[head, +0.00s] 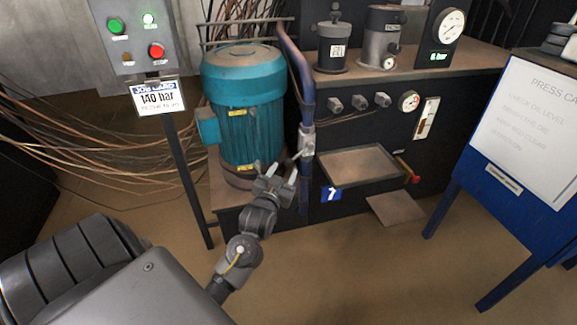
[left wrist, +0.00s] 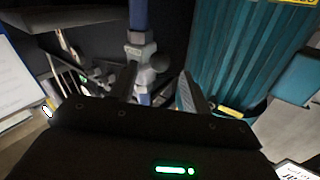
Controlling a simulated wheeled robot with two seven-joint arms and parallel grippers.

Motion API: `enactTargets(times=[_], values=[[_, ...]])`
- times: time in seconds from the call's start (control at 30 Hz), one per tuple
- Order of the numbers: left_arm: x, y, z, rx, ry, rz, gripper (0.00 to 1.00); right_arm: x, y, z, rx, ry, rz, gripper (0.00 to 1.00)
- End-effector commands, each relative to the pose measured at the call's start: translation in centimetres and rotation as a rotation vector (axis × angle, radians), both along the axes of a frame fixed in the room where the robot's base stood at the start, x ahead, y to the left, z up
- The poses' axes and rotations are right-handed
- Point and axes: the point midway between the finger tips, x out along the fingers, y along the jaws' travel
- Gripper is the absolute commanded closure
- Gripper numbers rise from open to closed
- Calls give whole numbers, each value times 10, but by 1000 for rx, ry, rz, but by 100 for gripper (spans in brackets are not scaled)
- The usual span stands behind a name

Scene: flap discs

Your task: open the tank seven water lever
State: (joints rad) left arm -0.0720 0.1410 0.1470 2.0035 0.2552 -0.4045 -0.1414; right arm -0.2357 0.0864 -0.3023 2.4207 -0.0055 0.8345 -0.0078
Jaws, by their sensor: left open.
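A blue pipe (head: 302,85) runs down beside the teal motor, with a grey metal valve (head: 307,141) on it above the blue number 7 sign (head: 331,194). A short pale piece like a lever (head: 299,156) shows at the valve, partly hard to make out. My left gripper (head: 282,170) is open just below and left of the valve, fingers pointing up toward it. In the left wrist view the valve (left wrist: 140,46) is ahead of the open left gripper (left wrist: 158,73), nearer its left finger. I see nothing held. My right gripper is not in view.
The teal motor (head: 243,105) stands close left of the gripper. A button post with a 140 bar sign (head: 158,97) is further left. A tray (head: 360,165) and a red-ended handle (head: 408,170) are right.

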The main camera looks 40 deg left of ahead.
Motion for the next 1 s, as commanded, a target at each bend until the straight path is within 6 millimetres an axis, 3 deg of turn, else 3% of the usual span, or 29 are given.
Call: enactTargets(times=[0.1, 0.3, 0.7, 1.0], values=[[21, 9, -2, 2, -3, 0, 52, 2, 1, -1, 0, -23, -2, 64], [44, 18, -2, 0, 0, 0, 52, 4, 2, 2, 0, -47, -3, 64], [52, 21, 0, 0, 1, 0, 52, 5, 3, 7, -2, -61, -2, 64], [52, 20, 0, 0, 1, 0, 89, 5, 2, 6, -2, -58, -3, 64]])
